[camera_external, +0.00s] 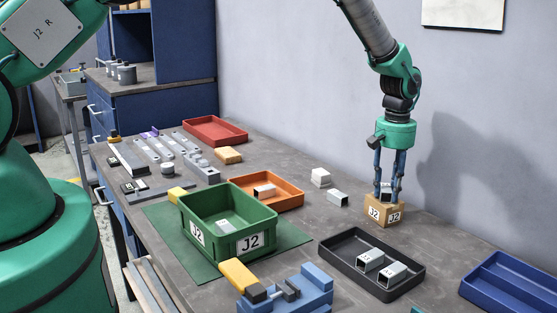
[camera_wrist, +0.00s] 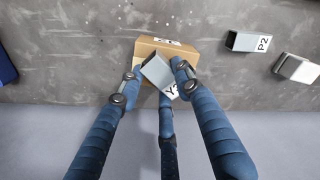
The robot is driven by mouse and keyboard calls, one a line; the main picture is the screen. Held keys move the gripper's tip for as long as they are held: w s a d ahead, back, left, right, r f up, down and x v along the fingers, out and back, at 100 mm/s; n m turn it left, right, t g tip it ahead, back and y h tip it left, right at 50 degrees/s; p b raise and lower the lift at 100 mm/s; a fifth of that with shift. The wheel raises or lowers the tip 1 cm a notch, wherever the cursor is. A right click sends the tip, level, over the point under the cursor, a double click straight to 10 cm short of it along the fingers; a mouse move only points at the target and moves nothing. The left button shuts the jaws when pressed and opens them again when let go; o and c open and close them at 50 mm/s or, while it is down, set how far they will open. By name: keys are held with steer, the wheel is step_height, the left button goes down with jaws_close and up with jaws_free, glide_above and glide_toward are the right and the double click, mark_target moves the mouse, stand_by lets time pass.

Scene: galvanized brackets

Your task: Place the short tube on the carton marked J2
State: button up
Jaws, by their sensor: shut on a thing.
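A small brown carton marked J2 (camera_external: 376,213) stands on the table near the wall; its top and edge show in the wrist view (camera_wrist: 150,46). My gripper (camera_external: 387,188) points down over the carton, its blue fingers shut on a short grey square tube (camera_external: 386,194). In the wrist view the tube (camera_wrist: 157,71) sits between the fingertips of my gripper (camera_wrist: 154,78), turned at an angle, with a partly hidden label. The tube is at the carton's top; I cannot tell whether it touches it.
A green bin also marked J2 (camera_external: 203,211) stands on a green mat. A black tray (camera_external: 333,256) holds two tubes, and an orange tray (camera_external: 293,201) holds one. A tube marked P2 (camera_wrist: 243,41) and another grey piece (camera_wrist: 296,68) lie beside the carton.

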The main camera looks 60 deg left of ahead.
mark_target(389, 188)
steer(key=shift+f, duration=0.1)
steer(key=o, duration=1.2)
steer(key=shift+r, duration=0.2)
step_height(389, 188, up, 12)
steer(key=shift+f+b, duration=0.1)
steer(key=shift+b, duration=0.3)
